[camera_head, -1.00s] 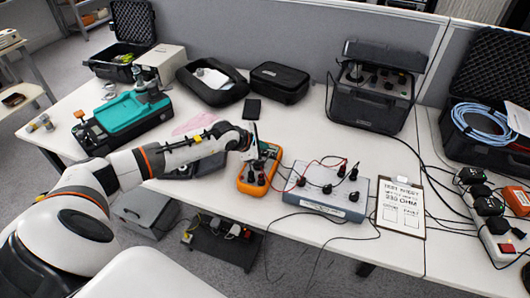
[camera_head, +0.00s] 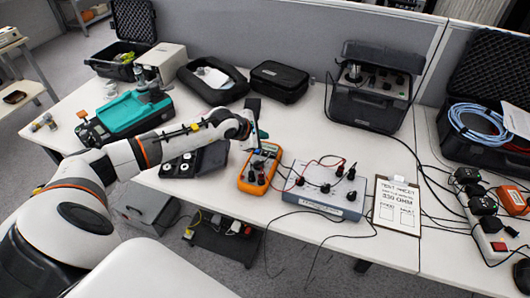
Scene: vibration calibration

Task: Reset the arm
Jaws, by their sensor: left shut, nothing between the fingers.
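My left arm comes in from the left over the white table (camera_head: 230,205). My left gripper (camera_head: 256,138) is shut and empty, at the upper edge of the orange multimeter (camera_head: 259,170). I cannot tell if it touches the meter. The multimeter lies on the table with leads plugged in, running to the grey resistance box (camera_head: 325,188) at its right. A clipboard (camera_head: 398,206) with a handwritten sheet lies right of the box. My right gripper does not show.
A teal device (camera_head: 125,118) stands at the left. Black cases, one open (camera_head: 212,80) and one closed (camera_head: 279,82), lie at the back. A large black instrument case (camera_head: 370,95) stands behind the box. Power strips and cables crowd the right.

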